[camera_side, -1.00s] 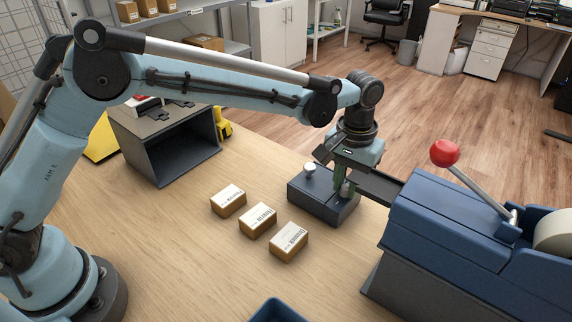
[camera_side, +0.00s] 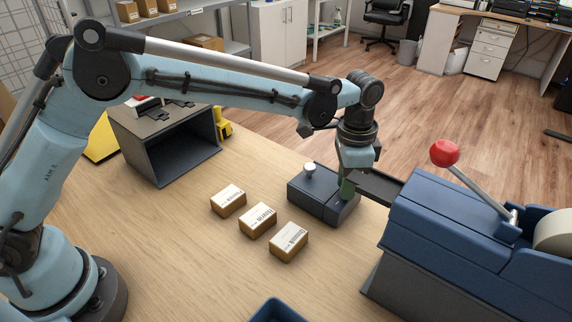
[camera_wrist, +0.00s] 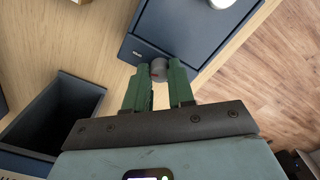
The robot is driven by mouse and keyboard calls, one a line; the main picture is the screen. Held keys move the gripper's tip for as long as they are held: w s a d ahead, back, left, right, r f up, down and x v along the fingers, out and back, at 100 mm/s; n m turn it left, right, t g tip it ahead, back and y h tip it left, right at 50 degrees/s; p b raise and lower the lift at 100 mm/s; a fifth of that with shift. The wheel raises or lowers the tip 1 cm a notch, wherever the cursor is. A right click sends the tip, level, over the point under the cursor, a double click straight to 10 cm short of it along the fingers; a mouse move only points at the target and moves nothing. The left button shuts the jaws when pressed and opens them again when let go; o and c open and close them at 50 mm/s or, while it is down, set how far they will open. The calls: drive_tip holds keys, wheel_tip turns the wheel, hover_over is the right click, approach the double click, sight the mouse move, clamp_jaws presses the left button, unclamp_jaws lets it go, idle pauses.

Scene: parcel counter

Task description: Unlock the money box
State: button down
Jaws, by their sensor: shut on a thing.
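The money box (camera_side: 304,195) is a low dark blue box on the wooden counter, with a pale round knob (camera_side: 310,169) on its lid. In the wrist view, the box (camera_wrist: 185,35) shows at the top, with the pale knob partly cut off by the edge. A grey round lock knob (camera_wrist: 158,69) sits at the box's edge. My gripper (camera_wrist: 159,76) has its green fingers shut on this lock knob, one on each side. In the side view, my gripper (camera_side: 347,190) points down at the box's right end and hides the lock knob.
Three small cartons (camera_side: 258,221) lie left of the box. A blue machine (camera_side: 450,220) with a red-balled lever (camera_side: 445,153) and a dark chute (camera_side: 378,187) stands close on the right. An open grey bin (camera_side: 165,150) is behind left.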

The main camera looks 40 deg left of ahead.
drive_tip(key=shift+m, duration=1.2)
drive_tip(key=c, duration=1)
unclamp_jaws()
drive_tip(key=shift+o, duration=0.2)
drive_tip(key=shift+r, duration=0.15)
wheel_tip(320, 180, up, 12)
